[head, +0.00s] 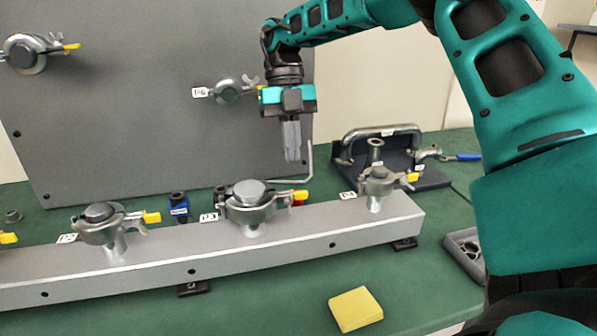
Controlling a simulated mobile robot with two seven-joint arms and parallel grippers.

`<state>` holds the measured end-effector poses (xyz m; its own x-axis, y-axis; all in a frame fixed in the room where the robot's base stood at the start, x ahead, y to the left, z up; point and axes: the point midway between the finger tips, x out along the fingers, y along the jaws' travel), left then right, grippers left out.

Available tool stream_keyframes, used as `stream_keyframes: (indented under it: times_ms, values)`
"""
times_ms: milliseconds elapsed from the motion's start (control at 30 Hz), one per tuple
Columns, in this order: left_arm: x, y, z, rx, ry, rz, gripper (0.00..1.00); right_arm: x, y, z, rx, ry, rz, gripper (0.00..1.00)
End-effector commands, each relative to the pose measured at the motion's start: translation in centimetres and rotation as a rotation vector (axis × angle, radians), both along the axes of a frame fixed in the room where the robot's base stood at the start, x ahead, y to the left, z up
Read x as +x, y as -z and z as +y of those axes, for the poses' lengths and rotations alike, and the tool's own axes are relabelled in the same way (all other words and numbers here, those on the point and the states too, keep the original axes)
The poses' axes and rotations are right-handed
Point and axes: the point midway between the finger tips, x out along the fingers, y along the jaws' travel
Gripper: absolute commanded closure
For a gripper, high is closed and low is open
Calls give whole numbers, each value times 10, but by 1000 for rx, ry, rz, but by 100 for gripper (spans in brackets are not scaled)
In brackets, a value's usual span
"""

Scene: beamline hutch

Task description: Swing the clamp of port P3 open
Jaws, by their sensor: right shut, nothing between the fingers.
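The clamp of port P3 (262,212) is a silver ring clamp around a capped flange on the grey rail, in the middle of the head view. Its small label (209,217) is at its left and is hard to read; I take it for P3 from its place in the row. My left gripper is out of view.
The rail (160,257) also carries a clamped port (100,225) at left and another (378,182) at right. Behind stands a grey panel (120,120) with more clamps. A blue item (179,208) stands behind the rail; a yellow block (355,308) lies in front.

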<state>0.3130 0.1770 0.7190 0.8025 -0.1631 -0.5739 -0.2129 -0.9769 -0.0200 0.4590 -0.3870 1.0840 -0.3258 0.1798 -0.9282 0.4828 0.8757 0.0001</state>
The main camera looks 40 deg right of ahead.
Motion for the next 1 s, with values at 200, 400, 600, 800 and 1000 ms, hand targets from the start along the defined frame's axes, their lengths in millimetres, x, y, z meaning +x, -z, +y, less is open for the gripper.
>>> stream_keyframes:
  times_ms: [200,400,600,800,1000]
  values:
    - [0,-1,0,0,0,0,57,-19,22,10,2,-2,-2,100]
    - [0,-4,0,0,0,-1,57,-35,22,19,1,-1,-1,100]
    - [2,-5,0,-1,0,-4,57,-42,22,23,0,0,-1,100]
    - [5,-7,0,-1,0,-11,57,-43,23,24,-1,0,-2,100]
    - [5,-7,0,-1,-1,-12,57,-43,23,24,0,2,-1,100]
